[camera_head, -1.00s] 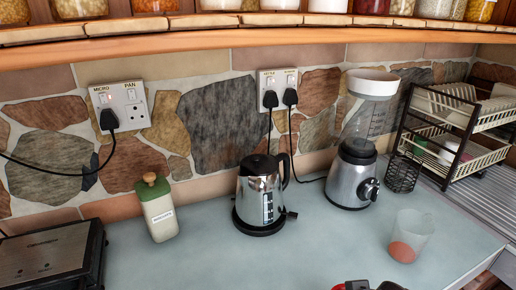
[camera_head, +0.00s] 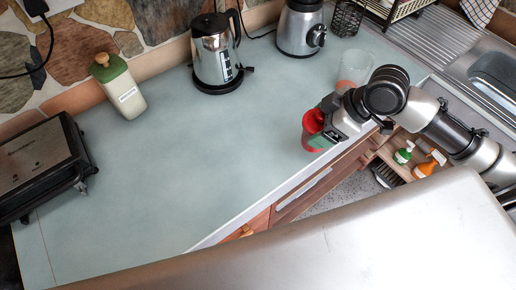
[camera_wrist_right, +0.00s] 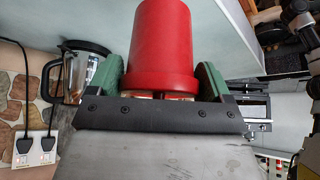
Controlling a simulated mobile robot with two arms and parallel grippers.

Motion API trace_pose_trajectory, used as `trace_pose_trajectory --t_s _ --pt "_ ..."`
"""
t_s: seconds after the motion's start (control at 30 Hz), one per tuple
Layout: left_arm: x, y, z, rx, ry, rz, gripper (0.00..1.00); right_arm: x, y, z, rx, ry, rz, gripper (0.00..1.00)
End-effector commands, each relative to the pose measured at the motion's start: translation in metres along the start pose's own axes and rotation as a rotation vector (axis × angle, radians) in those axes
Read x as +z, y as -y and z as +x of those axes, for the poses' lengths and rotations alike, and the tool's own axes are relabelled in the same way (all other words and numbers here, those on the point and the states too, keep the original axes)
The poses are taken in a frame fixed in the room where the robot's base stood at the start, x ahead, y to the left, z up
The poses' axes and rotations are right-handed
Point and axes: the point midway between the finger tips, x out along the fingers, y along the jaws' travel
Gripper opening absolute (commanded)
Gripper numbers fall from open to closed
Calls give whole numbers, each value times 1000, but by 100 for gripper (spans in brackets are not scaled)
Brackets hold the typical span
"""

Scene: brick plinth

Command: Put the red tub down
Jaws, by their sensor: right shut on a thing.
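The red tub (camera_head: 309,131) is in the grip of my right gripper (camera_head: 322,128) at the front edge of the counter (camera_head: 190,150). In the right wrist view the red tub (camera_wrist_right: 160,40) sits between the two green finger pads of the right gripper (camera_wrist_right: 160,78), which are shut on its sides. In the head view the gripper hides part of the tub. I cannot tell whether its base touches the counter. My left gripper is not in view.
A clear cup (camera_head: 354,68) stands close behind the right gripper. The kettle (camera_head: 214,58), blender (camera_head: 299,30), green-lidded jar (camera_head: 120,88) and black-and-steel appliance (camera_head: 40,165) stand along the back and left. The middle of the counter is clear. The sink (camera_head: 492,70) is at the right.

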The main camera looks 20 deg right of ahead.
Motion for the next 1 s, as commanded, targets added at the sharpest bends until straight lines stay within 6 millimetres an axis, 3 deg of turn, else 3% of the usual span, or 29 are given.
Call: trace_pose_trajectory --t_s 0.1,0.23,0.7,0.87,1.0 --pt "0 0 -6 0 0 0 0 -4 -5 -13 -26 -1 -43 50" --pt "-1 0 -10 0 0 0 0 -11 -9 -7 -40 -6 -56 50" --pt "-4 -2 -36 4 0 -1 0 -58 -32 91 -42 -5 -55 50" --pt "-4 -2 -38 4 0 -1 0 -62 -35 104 -40 -2 -58 50" --pt "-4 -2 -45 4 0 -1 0 -52 -34 118 -43 2 -54 50"
